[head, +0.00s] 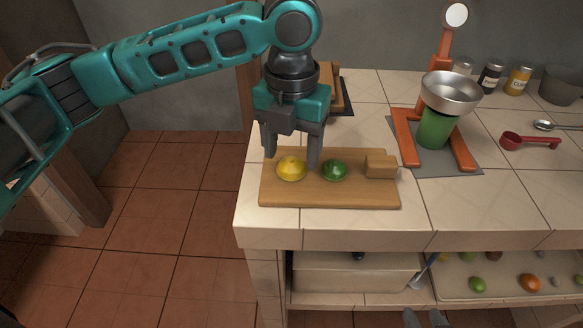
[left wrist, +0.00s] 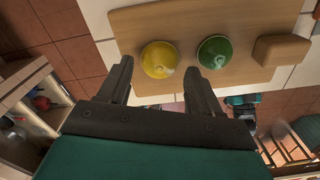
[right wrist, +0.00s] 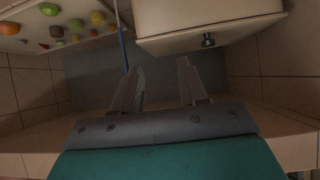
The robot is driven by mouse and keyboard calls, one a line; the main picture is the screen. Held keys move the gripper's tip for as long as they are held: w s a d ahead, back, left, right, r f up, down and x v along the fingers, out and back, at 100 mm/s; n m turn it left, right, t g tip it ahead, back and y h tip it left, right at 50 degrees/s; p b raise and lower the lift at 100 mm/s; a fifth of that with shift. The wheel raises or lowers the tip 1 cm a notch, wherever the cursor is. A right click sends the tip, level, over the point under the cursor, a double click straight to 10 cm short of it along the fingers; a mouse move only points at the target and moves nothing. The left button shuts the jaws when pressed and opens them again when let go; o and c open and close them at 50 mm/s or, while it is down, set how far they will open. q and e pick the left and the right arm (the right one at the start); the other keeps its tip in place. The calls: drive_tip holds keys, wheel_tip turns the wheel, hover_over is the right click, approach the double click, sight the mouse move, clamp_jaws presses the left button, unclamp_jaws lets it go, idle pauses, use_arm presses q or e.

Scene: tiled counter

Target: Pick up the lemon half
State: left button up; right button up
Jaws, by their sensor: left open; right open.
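A yellow lemon half (head: 291,168) lies on the wooden cutting board (head: 330,198) at the counter's front left. It looks domed side up and also shows in the left wrist view (left wrist: 159,60). A green half fruit (head: 334,170), perhaps a lime, lies just right of it. My left gripper (head: 291,158) is open above the board, fingers pointing down, with the lemon half between or just in front of them. The left wrist view shows the fingers (left wrist: 159,80) apart and empty. My right gripper (right wrist: 158,75) is open and empty, low in front of the counter's shelf.
A wooden block (head: 380,166) sits on the board's right end. An orange stand (head: 405,140) with a metal bowl (head: 452,90) and green cylinder (head: 434,130) stands to the right. A red spoon (head: 530,141) lies farther right. A fruit tray (head: 510,288) is below the counter.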

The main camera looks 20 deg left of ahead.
use_arm(q)
wheel_tip(320, 180, down, 2)
drive_tip(key=c, duration=0.8)
drive_tip(key=shift+r, duration=0.1)
